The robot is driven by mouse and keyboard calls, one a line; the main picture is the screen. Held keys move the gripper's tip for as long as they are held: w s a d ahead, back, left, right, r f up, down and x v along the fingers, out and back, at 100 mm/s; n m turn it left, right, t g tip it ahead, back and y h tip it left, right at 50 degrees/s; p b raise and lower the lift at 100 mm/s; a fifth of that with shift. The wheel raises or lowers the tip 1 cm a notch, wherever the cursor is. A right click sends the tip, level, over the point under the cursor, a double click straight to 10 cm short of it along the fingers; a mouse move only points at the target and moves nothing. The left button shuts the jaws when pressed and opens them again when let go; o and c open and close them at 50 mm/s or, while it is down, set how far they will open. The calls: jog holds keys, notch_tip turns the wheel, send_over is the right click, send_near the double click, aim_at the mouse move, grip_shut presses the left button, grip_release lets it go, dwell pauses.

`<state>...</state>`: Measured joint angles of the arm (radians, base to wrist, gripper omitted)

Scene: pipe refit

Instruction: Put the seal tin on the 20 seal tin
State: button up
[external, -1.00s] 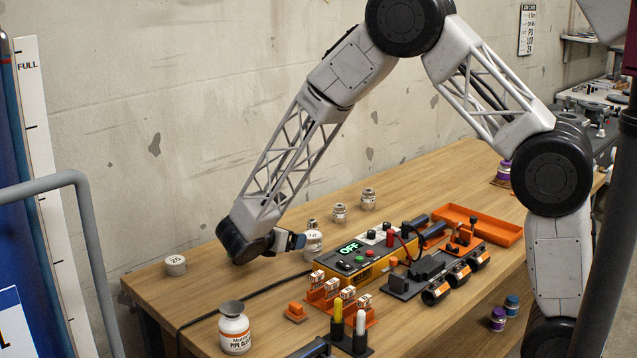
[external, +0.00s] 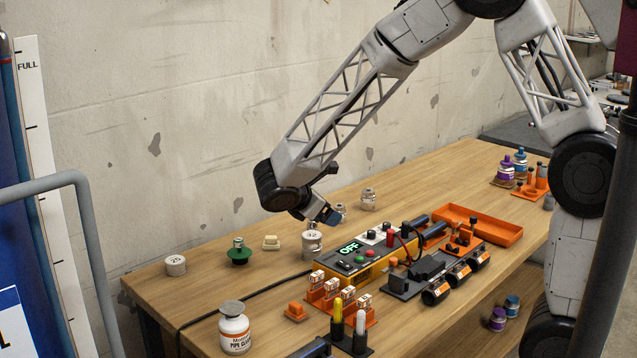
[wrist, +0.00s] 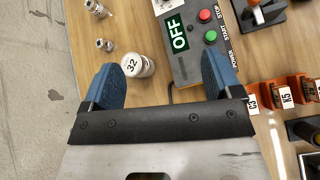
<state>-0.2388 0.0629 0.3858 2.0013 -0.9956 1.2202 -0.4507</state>
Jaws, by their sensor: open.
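A white seal tin marked 32 (external: 312,245) stands upright on the wooden bench, left of the yellow control box. In the wrist view the 32 tin (wrist: 137,66) is ahead of my fingertips, nearer the left finger. Another white tin (external: 175,265) stands alone near the bench's left end; its number is too small to read surely. My gripper (external: 328,216) hangs above and slightly behind the 32 tin, tilted down. In the wrist view my gripper (wrist: 160,75) has its blue fingers wide apart with nothing held.
The control box (external: 365,262) reads OFF. A white bottle (external: 235,328) stands at front left. A black cable crosses the bench.

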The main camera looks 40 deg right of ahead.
jog(key=s+r+m+y, duration=0.3)
jog(key=s+r+m, duration=0.2)
jog(key=s, duration=0.6)
jog(key=s+d+r+m+t+y, duration=0.1)
jog(key=s+r+m+y, duration=0.3)
jog(key=s, duration=0.7)
jog(key=s+r+m+t+y, duration=0.1)
jog(key=s+r+m+y, duration=0.2)
jog(key=s+r+m, duration=0.3)
jog(key=shift+s+d+y, duration=0.2)
jog(key=shift+s+y, duration=0.2)
jog(key=shift+s, duration=2.45)
